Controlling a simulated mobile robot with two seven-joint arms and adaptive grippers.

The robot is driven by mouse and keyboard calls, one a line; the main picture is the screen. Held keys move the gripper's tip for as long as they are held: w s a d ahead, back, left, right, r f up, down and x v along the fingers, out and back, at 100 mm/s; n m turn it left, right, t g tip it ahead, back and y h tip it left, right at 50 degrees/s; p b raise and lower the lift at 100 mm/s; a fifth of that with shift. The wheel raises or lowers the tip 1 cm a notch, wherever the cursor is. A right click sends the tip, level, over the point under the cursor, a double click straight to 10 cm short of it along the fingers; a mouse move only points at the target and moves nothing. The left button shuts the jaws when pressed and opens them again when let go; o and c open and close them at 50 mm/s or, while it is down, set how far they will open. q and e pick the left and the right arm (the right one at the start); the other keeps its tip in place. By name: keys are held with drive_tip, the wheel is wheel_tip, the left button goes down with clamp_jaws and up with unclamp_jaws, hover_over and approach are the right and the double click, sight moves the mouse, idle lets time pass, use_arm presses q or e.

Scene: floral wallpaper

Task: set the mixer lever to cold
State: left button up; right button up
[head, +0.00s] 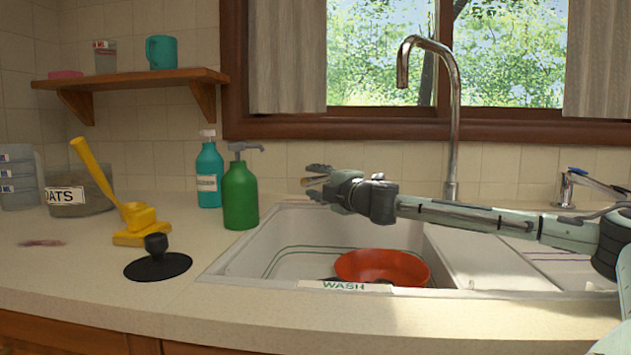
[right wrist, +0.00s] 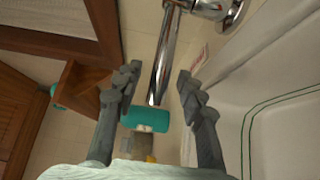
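A chrome lever (right wrist: 164,60) on a round chrome base (right wrist: 222,8) shows in the right wrist view. It looks like the mixer lever. My right gripper (right wrist: 157,80) is open, one finger on each side of the lever, with gaps visible. In the head view, the right gripper (head: 318,182) is at the back left of the sink, and its wrist hides most of what is behind it. A second chrome fitting (head: 566,188) with a blue-marked handle stands at the right behind my arm. The tall chrome spout (head: 454,120) rises behind the sink. My left gripper is not in view.
The white sink (head: 235,262) holds a red bowl (head: 382,266). A green pump bottle (head: 240,195) and a teal bottle (head: 209,172) stand left of the gripper. A yellow-handled tool (head: 142,222) and black stopper (head: 158,266) are on the counter. A wooden shelf (head: 130,79) hangs above.

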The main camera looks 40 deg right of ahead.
drive_tip(key=shift+c, duration=0.2)
clamp_jaws()
idle(0.4)
